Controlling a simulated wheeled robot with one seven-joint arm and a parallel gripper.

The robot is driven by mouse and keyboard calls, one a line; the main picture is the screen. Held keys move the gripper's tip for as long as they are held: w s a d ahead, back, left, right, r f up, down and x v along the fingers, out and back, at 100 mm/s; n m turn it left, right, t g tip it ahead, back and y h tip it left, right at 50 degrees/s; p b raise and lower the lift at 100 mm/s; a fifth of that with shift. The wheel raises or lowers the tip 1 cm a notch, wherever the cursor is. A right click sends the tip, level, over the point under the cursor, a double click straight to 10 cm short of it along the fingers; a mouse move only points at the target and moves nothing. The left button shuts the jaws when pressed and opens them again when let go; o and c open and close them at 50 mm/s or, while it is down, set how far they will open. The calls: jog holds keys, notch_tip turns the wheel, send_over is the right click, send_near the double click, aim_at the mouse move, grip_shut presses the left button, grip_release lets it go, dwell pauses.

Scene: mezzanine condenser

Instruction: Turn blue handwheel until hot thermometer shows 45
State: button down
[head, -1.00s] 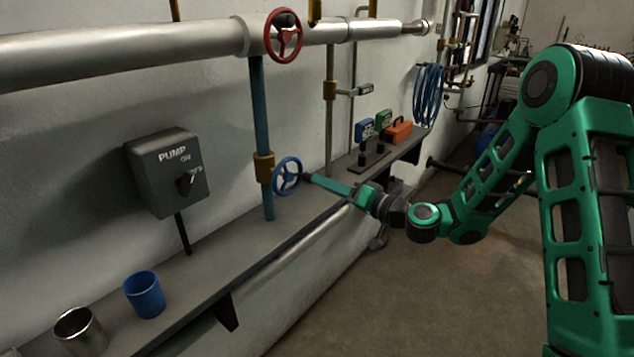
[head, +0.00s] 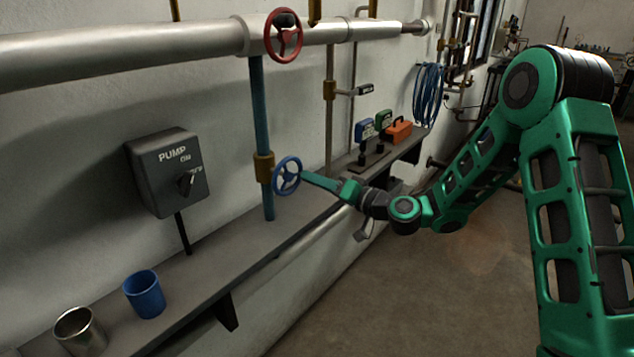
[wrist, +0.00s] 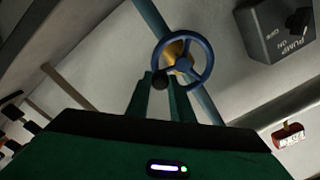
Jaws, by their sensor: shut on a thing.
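The blue handwheel (head: 287,175) is on a vertical blue pipe above the shelf; it also shows in the wrist view (wrist: 209,62). My gripper (head: 304,176) is at the wheel's right side. In the wrist view its green fingers (wrist: 161,84) are shut on the wheel's dark knob (wrist: 160,81) at the rim. I cannot tell which thing is the hot thermometer. A small red device (wrist: 289,135) with a white face shows in the wrist view, too small to read.
A red handwheel (head: 283,36) is on the big pipe above. A pump switch box (head: 168,173) is on the wall. A blue cup (head: 144,293) and a metal cup (head: 79,331) stand on the shelf (head: 222,250). Blue and green boxes and an orange toolbox (head: 398,131) are behind my gripper.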

aim_at(294, 162)
jog(key=shift+w+r+n, duration=0.1)
jog(key=shift+r+n, duration=0.35)
jog(key=shift+n, duration=0.6)
jog(key=shift+r+n, duration=0.4)
jog(key=shift+n, duration=0.65)
jog(key=n, duration=0.1)
jog(key=r+n, duration=0.1)
jog(key=n, duration=0.1)
jog(key=shift+a+r+n, duration=0.15)
jog(key=shift+n, duration=0.15)
jog(key=n, duration=0.2)
jog(key=s+r+n, duration=0.1)
jog(key=shift+a+n, duration=0.3)
jog(key=shift+s+a+r+n, duration=0.2)
jog(key=shift+s+n, duration=0.05)
jog(key=shift+n, duration=0.6)
jog(key=shift+s+a+r+n, duration=0.15)
jog(key=shift+s+r+n, duration=0.05)
jog(key=shift+n, duration=0.65)
jog(key=c, duration=1.6)
grip_release()
jog(key=shift+o, duration=0.2)
